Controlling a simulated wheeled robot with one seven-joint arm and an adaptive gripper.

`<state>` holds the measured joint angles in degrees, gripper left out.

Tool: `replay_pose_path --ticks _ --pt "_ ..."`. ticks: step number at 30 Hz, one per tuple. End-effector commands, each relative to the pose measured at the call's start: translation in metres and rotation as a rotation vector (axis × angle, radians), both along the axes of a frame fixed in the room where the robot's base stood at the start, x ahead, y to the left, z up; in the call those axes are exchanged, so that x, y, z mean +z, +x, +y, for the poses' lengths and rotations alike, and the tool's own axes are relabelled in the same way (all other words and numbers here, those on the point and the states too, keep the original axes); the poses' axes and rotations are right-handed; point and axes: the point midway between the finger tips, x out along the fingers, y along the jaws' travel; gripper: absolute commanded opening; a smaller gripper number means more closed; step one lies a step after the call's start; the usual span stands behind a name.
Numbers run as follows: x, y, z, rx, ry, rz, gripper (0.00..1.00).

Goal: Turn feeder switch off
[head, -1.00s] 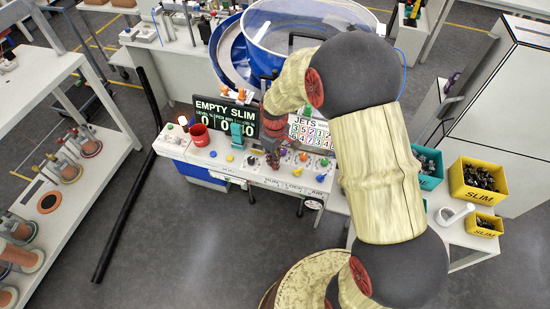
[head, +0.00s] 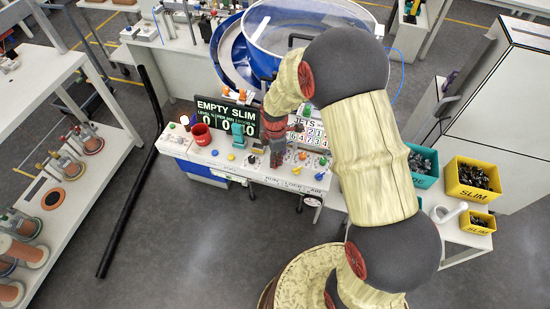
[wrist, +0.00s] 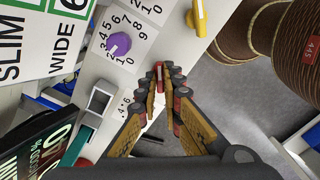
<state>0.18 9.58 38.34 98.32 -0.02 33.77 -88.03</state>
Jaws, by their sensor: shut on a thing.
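The white control panel (head: 215,155) carries several knobs and switches below the black EMPTY SLIM display (head: 226,113). A purple knob (wrist: 118,44) on a numbered dial and a yellow lever (wrist: 197,18) are apart from the fingers.
A red cup (head: 201,134) and a teal object (head: 238,134) stand on the panel left of my gripper. The blue feeder bowl (head: 232,55) is behind. Yellow bins (head: 472,178) are at the right. The floor in front is clear.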

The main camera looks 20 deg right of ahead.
Motion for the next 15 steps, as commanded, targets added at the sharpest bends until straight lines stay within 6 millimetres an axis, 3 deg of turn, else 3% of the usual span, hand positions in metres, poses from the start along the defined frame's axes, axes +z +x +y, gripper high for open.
replay_pose_path --ticks 15 --pt "0.0006 0.0008 0.0001 0.201 0.0 -0.002 0.0"
